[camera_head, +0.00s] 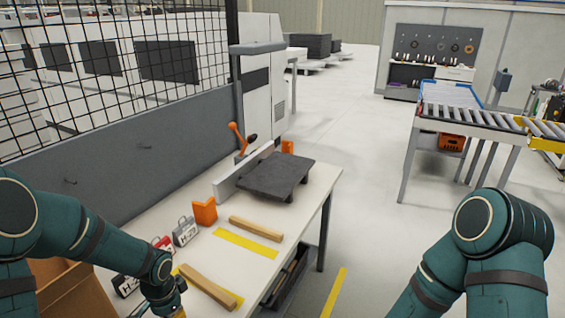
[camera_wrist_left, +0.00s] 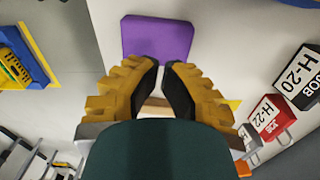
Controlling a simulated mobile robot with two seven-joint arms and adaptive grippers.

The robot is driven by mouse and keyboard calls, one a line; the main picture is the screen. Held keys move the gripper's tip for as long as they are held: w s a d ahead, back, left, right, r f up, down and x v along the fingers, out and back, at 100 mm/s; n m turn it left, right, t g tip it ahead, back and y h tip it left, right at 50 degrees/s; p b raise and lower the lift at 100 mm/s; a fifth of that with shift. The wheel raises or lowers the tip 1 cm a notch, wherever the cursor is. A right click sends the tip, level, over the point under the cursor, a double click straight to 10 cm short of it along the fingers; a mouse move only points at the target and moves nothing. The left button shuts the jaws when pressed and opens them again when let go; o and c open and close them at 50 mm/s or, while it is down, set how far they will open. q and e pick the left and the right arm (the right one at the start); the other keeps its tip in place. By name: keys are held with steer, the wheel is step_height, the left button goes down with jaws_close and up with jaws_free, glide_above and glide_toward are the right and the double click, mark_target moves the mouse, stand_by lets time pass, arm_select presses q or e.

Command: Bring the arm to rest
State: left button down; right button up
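My left arm comes in from the left in the head view, and its gripper (camera_head: 174,308) is low over the near end of the white table (camera_head: 265,275), partly cut off by the bottom edge. In the left wrist view the yellow, black-padded fingers of the left gripper (camera_wrist_left: 161,64) stand a little apart, with a narrow gap and nothing held between them. A purple block (camera_wrist_left: 157,36) lies past the fingertips. My right arm (camera_head: 490,240) shows at the lower right of the head view; its gripper is out of view.
Wooden strips (camera_head: 256,229) (camera_head: 208,287), an orange bracket (camera_head: 205,211), job tags (camera_head: 186,231) and a dark board (camera_head: 277,175) are on the table. A mesh fence (camera_head: 110,70) stands behind. A cardboard box (camera_head: 70,290) is lower left. Open floor (camera_head: 365,170) lies right of the table.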

arm_select(q)
steer(key=shift+n+h, duration=0.4)
steer(key=shift+h, duration=0.2)
steer(key=d, duration=0.1)
steer(key=s+d+f, duration=0.2)
steer(key=d, duration=0.1)
steer(key=shift+s+f, duration=0.1)
steer(key=shift+s, duration=0.05)
steer(key=s+d+f+n+t+h+b, duration=0.2)
steer(key=s+d+f+n+b, duration=0.3)
steer(key=s+d+f+n, duration=0.3)
steer(key=d+f, duration=0.4)
steer(key=f, duration=0.2)
steer(key=shift+d+h+b, duration=0.3)
steer(key=shift+d+h, duration=0.1)
arm_select(e)
step_height(320, 180, down, 6)
steer(key=shift+s+a, duration=0.15)
steer(key=shift+s, duration=0.05)
